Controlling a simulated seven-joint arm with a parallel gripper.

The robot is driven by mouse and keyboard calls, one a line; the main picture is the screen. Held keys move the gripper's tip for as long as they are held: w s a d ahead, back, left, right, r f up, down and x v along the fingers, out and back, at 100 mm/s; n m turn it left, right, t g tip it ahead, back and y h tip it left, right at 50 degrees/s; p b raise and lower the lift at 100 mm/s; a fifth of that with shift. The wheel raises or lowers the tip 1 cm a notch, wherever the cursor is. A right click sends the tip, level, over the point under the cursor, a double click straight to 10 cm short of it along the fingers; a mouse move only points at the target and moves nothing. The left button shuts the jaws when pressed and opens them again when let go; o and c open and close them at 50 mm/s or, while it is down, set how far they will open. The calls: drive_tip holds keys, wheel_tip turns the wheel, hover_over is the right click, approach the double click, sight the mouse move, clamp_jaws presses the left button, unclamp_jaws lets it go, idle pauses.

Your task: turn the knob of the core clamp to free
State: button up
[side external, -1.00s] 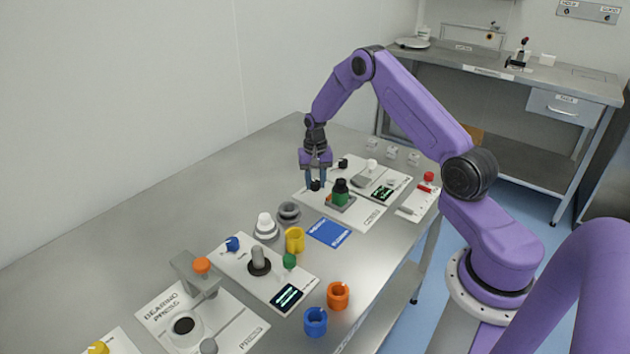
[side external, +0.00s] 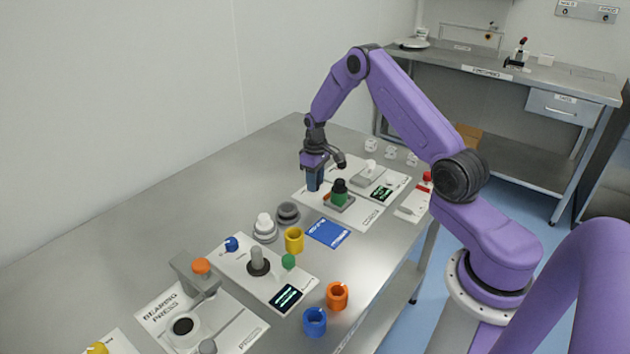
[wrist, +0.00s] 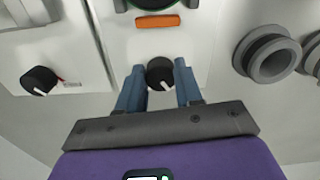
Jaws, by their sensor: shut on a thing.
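The black round knob (wrist: 160,74) stands on a pale panel, with a white pointer line toward the lower edge of the wrist view. My gripper (wrist: 159,68) has its two blue fingers on either side of this knob and is shut on it. In the side view my gripper (side external: 314,186) points down at the left edge of the far panel (side external: 366,212), and its fingers hide the knob. A green and black part (side external: 340,192) sits on that panel just right of my fingers. An orange mark (wrist: 158,21) lies beside the knob.
A second black knob (wrist: 40,80) with a red mark is on the neighbouring panel. Grey flanged rings (wrist: 268,54) stand on the other side. A blue card (side external: 328,233) and a yellow cup (side external: 294,240) are nearer. The table left of my gripper is clear.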

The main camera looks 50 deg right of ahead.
drive_tip(key=shift+n, duration=0.7)
drive_tip(key=o, duration=1)
drive_tip(key=shift+o, duration=0.2)
wheel_tip(320, 180, up, 18)
drive_tip(key=shift+f, duration=0.25)
